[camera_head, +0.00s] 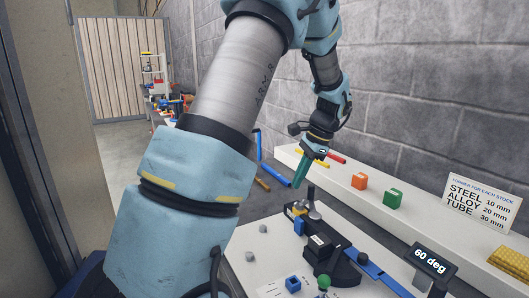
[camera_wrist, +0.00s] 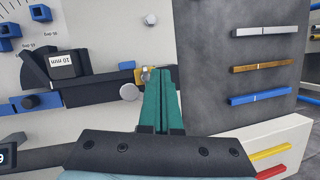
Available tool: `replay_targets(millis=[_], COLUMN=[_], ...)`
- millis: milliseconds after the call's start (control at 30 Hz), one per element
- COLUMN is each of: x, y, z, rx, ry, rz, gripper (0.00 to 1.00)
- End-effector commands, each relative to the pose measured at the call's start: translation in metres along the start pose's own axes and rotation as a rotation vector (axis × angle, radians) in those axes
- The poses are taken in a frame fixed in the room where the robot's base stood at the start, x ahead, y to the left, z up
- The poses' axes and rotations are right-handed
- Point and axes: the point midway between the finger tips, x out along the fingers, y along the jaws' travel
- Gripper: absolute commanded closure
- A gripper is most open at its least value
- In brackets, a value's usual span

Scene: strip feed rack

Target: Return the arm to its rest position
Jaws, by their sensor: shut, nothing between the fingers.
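My gripper (camera_head: 301,170) has teal fingers and is shut and empty. In the head view it hangs at the end of my arm, above the far end of a white work board (camera_head: 260,263). In the wrist view the closed fingertips (camera_wrist: 160,72) point toward the board's edge, near a small brass-coloured block (camera_wrist: 141,76) and a round knob (camera_wrist: 129,92) on a black bending fixture (camera_wrist: 85,90). I cannot tell whether the fingertips touch anything. My arm reaches forward across the head view and hides part of the board and floor.
A blue bar (camera_head: 378,275) and a "60 deg" display (camera_head: 432,262) are nearby. Silver, brown and blue strips (camera_wrist: 262,97) lie beside the board.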

Motion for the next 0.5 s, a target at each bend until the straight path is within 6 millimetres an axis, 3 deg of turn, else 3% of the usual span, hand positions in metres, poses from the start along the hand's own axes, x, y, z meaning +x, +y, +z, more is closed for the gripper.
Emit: replay_targets(millis=[33,200,300,500], x=[0.009,0.037,0.050,0.066], y=[0.005,0.038,0.062,0.098], z=[0.032,0.110,0.146,0.186], rx=[-0.127,-0.566,-0.809,-1.120], ry=[0.047,0.191,0.251,0.315], rz=[0.040,0.145,0.188,0.229], gripper=[1.00,1.00,1.00,1.00])
